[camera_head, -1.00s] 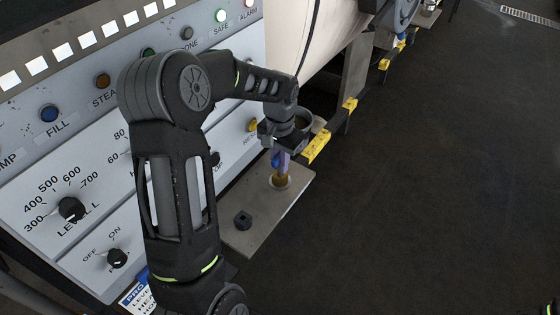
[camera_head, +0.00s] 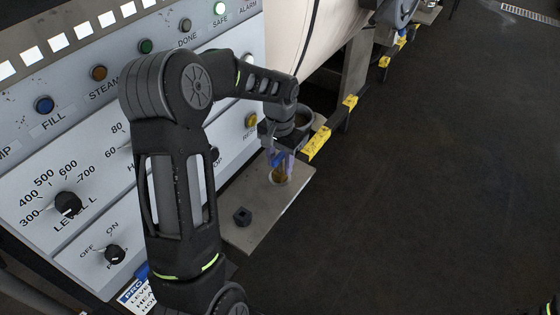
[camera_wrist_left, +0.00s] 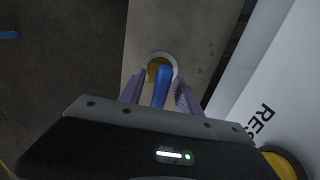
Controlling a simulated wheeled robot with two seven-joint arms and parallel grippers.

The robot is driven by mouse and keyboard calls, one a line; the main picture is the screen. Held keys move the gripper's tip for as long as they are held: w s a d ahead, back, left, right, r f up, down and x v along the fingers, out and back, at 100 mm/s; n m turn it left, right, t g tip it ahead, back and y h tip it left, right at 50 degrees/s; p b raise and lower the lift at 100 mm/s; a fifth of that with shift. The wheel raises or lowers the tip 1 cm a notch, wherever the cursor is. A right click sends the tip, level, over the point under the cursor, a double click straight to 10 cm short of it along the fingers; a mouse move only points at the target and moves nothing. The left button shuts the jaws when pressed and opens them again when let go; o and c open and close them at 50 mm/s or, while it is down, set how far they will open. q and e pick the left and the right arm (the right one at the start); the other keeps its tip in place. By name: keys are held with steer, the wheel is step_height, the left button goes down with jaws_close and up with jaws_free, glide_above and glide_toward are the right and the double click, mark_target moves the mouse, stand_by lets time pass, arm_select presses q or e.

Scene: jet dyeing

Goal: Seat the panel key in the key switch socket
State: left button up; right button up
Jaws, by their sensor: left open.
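The panel key shows as a blue handle (camera_wrist_left: 161,86) between the fingers of my left gripper (camera_wrist_left: 159,93). In the head view the key (camera_head: 278,160) is mostly hidden by the left gripper (camera_head: 281,153). A brass part (camera_wrist_left: 153,72) shows below the handle, inside a round pale ring (camera_head: 279,179) on a grey metal shelf (camera_head: 265,200). The left gripper is open, pointing down, with one finger on each side of the handle. A small black square block (camera_head: 242,216) sits on the shelf nearer me; I cannot tell if it is the key switch socket. My right gripper is out of view.
The control panel (camera_head: 110,190) with knobs, lamps and push buttons rises left of the shelf, close to my left arm. A yellow-marked rail (camera_head: 317,143) runs behind the shelf. The dark floor (camera_head: 430,200) on the right is clear.

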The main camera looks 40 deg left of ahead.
arm_select(q)
steer(key=shift+r, duration=0.1)
step_height(320, 180, up, 8)
steer(key=shift+f, duration=0.15)
stand_by(0.5)
steer(key=shift+f, duration=0.1)
stand_by(0.7)
